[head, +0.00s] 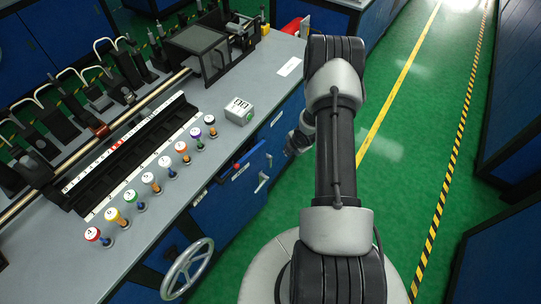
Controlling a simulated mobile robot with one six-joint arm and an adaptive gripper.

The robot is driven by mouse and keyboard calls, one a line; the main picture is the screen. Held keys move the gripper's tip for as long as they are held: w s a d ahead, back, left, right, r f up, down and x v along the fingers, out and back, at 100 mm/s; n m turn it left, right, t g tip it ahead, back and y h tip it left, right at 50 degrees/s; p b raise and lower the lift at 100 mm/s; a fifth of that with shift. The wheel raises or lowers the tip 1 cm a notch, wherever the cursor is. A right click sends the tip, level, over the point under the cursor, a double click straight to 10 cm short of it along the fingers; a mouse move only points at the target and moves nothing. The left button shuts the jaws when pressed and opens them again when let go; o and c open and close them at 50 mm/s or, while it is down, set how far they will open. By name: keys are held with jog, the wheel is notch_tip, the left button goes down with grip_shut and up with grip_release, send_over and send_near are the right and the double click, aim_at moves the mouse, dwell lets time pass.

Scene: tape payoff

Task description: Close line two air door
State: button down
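The front of the grey workbench has blue panels and doors. A small blue door or flap (243,161) stands out from the bench front below the white box, with a red knob (237,167) near it. Silver handles (262,183) show beside it. The labels are too small to read, so I cannot tell which door is the line two air door. My gripper (292,146) is near the bench front, to the right of this flap. It is mostly hidden behind my arm, and its fingers are not clear. I see nothing held.
A silver handwheel (187,269) juts from the bench front at lower left. Numbered coloured knobs (151,181) stand in a row on the bench top. A white box (239,110) sits near the bench edge. The green floor (415,130) on the right is clear.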

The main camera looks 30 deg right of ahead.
jog(key=s+a+m+t+y+b, duration=0.3)
jog(key=s+m+t, duration=0.2)
jog(key=m, duration=1)
jog(key=shift+w+a+r+b+x, duration=0.1)
jog(key=shift+w+r+b+x, duration=0.4)
jog(key=shift+x, duration=1.65)
jog(key=shift+w+a+r+b+x, duration=0.25)
jog(key=shift+b+x, duration=0.5)
jog(key=shift+x, duration=1.4)
jog(key=shift+w+r+b+x, duration=0.2)
jog(key=shift+r+b+x, duration=0.35)
jog(key=shift+x, duration=1.55)
jog(key=shift+f, duration=0.1)
